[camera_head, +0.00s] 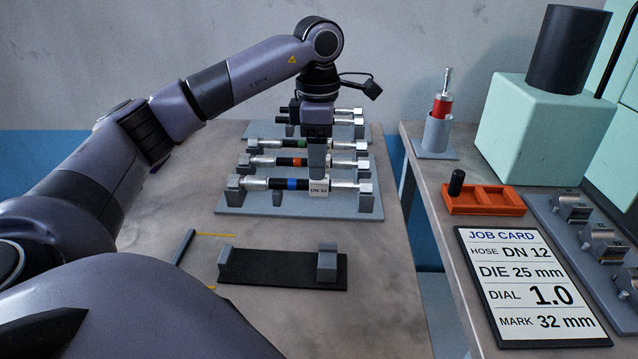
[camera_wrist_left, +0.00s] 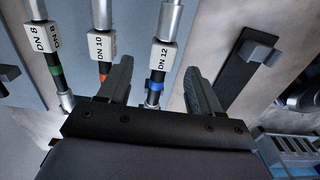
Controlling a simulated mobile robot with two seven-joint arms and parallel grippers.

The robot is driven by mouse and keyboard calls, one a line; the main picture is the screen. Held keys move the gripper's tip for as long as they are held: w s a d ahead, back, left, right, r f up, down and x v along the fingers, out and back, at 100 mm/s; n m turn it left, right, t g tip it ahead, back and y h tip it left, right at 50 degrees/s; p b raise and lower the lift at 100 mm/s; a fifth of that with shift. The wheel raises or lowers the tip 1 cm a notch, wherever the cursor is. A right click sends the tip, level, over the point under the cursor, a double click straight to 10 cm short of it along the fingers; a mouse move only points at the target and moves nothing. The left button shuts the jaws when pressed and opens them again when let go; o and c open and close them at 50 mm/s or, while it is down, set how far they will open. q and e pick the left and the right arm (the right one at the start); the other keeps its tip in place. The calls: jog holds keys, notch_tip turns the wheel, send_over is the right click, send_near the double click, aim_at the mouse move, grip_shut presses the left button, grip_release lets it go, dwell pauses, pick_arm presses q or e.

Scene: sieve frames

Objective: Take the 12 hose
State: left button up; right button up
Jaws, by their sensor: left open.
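The DN 12 hose (camera_head: 275,183) is black with a blue band, silver end fittings and a white tag. It lies across grey supports on the nearest grey rack plate (camera_head: 300,207). My left gripper (camera_head: 317,172) points down at the hose beside its tag, hiding a part of it. In the left wrist view, the left gripper (camera_wrist_left: 158,88) is open, and the DN 12 hose (camera_wrist_left: 157,75) runs between its two fingers. I cannot tell whether the fingers touch it. My right gripper is not in view.
Behind lie the orange-banded DN 10 hose (camera_head: 274,161) and the green-banded DN 8 hose (camera_head: 285,145). A black holder (camera_head: 282,270) stands in front. The right bench holds a job card (camera_head: 530,285) reading DN 12, an orange tray (camera_head: 484,208) and a mint machine (camera_head: 545,135).

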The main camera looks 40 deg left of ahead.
aim_at(309, 185)
pick_arm(q)
jog(key=f, duration=0.2)
jog(key=shift+s+f, duration=0.3)
jog(key=shift+f, duration=0.6)
jog(key=shift+w, duration=0.1)
grip_shut()
jog(key=shift+r, duration=0.1)
